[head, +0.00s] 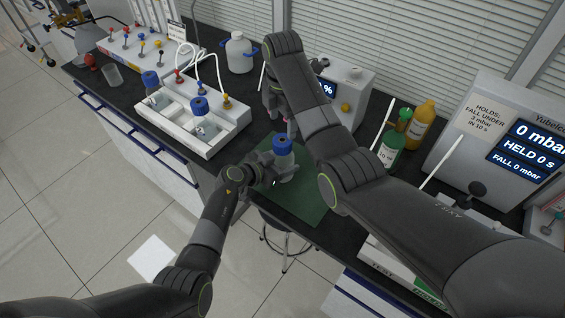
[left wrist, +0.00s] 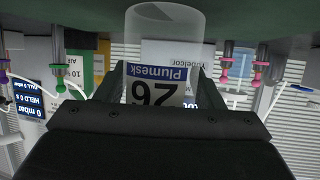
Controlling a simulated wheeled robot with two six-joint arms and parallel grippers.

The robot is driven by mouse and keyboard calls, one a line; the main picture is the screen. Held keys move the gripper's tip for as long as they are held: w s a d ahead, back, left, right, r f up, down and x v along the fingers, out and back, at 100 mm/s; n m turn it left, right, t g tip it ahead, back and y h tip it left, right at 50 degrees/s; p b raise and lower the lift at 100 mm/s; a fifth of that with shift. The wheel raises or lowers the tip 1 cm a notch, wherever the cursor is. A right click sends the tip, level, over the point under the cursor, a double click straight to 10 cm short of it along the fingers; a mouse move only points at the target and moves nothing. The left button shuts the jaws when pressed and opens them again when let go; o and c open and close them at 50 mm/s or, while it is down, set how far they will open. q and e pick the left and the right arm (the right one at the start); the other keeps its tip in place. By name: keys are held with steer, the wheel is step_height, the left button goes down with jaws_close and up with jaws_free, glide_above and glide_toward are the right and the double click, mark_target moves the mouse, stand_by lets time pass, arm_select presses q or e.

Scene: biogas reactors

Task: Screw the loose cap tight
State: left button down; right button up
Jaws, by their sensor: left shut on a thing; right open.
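A clear bottle (head: 286,168) with a blue cap (head: 283,145) on its top stands on a green mat (head: 305,205). The left wrist view shows the bottle (left wrist: 165,60) upside down, with a label reading "Plumesk" and 26; its cap is out of that view. My left gripper (head: 272,177) is shut on the bottle from the left; its fingers (left wrist: 160,85) flank the label. My right gripper (head: 280,112) is open, just behind and above the cap, apart from it and partly hidden by my right arm. How tightly the cap sits cannot be told.
A white tray (head: 226,140) with two blue-capped bottles stands left of the mat. A green-labelled jar (head: 390,150), a yellow bottle (head: 422,122) and a display unit reading 0 mbar (head: 500,135) stand on the right. A white device (head: 352,92) is behind my right arm.

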mark_target(282, 141)
steer(key=shift+f, duration=4)
steer(key=c, duration=1)
steer(key=m, duration=0.5)
steer(key=shift+m, duration=0.3)
steer(key=m, duration=0.4)
